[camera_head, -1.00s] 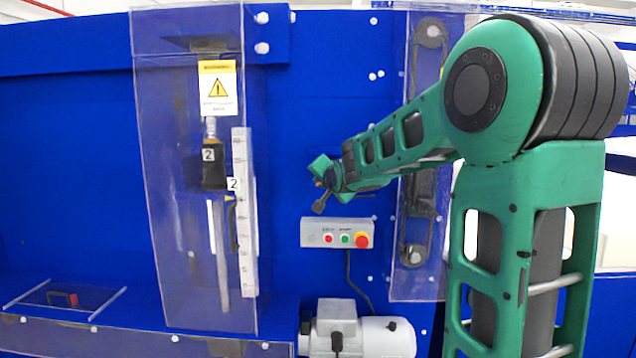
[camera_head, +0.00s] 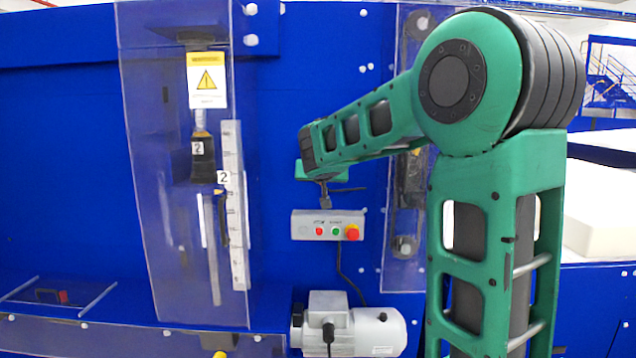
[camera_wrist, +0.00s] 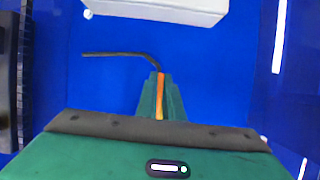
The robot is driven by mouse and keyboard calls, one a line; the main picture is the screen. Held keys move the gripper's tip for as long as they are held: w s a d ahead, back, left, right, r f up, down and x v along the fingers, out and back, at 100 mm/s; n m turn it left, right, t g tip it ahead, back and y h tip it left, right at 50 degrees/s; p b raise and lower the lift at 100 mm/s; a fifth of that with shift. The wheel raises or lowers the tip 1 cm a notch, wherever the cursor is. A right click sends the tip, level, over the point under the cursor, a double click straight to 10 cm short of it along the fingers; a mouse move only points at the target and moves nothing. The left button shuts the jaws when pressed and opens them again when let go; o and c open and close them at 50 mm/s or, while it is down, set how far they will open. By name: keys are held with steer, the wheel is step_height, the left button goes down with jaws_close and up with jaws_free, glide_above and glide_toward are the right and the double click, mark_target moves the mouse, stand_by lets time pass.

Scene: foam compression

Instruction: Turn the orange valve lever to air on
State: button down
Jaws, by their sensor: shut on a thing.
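The orange valve lever (camera_wrist: 159,95) shows in the wrist view as a narrow upright strip between the green fingers of my gripper (camera_wrist: 160,92). The fingers are shut on it. A thin black bent pipe (camera_wrist: 125,54) runs from just beyond the fingertips to the left. In the head view my gripper (camera_head: 325,188) is at the blue panel, just above the grey button box. The lever cannot be made out there, as my wrist and forearm cover that spot. The valve body is mostly hidden, and I cannot read an on or off mark.
The button box (camera_head: 328,225) with a red emergency knob is close below my gripper; its pale face edge also shows in the wrist view (camera_wrist: 160,10). A grey motor (camera_head: 350,328) stands lower down. A clear guard (camera_head: 150,200) is to the left, another (camera_head: 403,270) to the right.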

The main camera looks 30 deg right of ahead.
steer(key=shift+s+f, duration=0.1)
steer(key=shift+f, duration=0.2)
steer(key=c, duration=1.9)
jaws_free()
steer(key=shift+d, duration=0.1)
steer(key=shift+r, duration=0.15)
steer(key=v, duration=1)
steer(key=shift+a, duration=0.35)
steer(key=shift+s, duration=0.2)
steer(key=s+f+g+y, duration=0.2)
steer(key=s+f+g, duration=0.2)
steer(key=s+f, duration=0.8)
steer(key=s+f+g+y, duration=0.3)
steer(key=s+f+g, duration=0.2)
steer(key=s+f, duration=0.65)
steer(key=s+a+f+g+y, duration=0.1)
steer(key=s+a, duration=0.1)
steer(key=s, duration=0.5)
steer(key=s+a+f+g+y, duration=0.1)
steer(key=s+a, duration=0.2)
steer(key=s, duration=0.3)
steer(key=shift+s+f+n, duration=0.25)
steer(key=shift+s+n, duration=0.05)
steer(key=shift+s, duration=0.1)
